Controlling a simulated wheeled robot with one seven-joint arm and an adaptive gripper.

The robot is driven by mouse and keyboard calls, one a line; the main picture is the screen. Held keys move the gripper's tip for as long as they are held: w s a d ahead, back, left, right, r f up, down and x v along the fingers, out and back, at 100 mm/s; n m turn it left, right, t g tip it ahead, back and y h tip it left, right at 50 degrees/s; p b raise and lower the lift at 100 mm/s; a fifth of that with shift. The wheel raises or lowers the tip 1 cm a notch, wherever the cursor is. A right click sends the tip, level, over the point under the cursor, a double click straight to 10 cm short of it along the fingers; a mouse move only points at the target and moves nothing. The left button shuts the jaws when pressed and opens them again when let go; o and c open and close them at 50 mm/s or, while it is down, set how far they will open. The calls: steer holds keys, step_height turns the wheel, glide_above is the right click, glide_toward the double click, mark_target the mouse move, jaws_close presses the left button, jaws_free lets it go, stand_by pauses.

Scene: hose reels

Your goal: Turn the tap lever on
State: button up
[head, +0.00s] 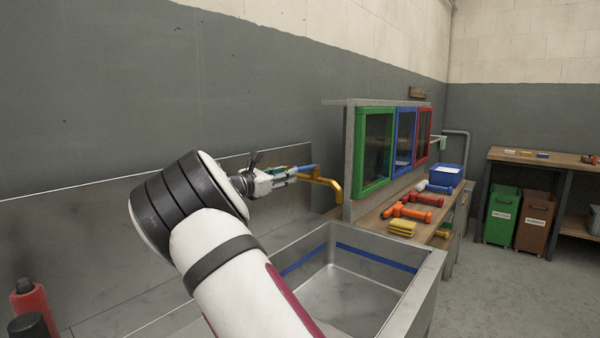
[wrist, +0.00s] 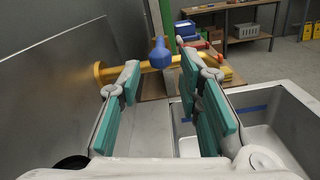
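The brass tap (head: 331,187) comes from the wall above the sink, its spout bent down. Its blue lever (head: 307,168) shows just past my gripper (head: 291,174) in the head view. In the wrist view, the tap (wrist: 112,71) runs across beyond the fingertips, and the blue lever (wrist: 160,53) stands up from it with its rounded end toward me. My gripper (wrist: 161,78) is open and empty, with teal pads to the left and right of the lever as seen. Whether either finger touches the lever or tap I cannot tell.
The metal sink (head: 424,278) lies below and right of my gripper. A steel splashback (head: 90,235) runs close along the wall. Right of the tap stand coloured framed panels (head: 374,150) on a wooden bench holding orange and yellow items. A red bottle (head: 30,304) stands at lower left.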

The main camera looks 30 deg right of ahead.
mark_target(301, 169)
steer(key=x, duration=0.7)
steer(key=shift+w+d+b, duration=0.15)
steer(key=shift+d+b, duration=0.2)
steer(key=shift+d, duration=0.05)
jaws_close()
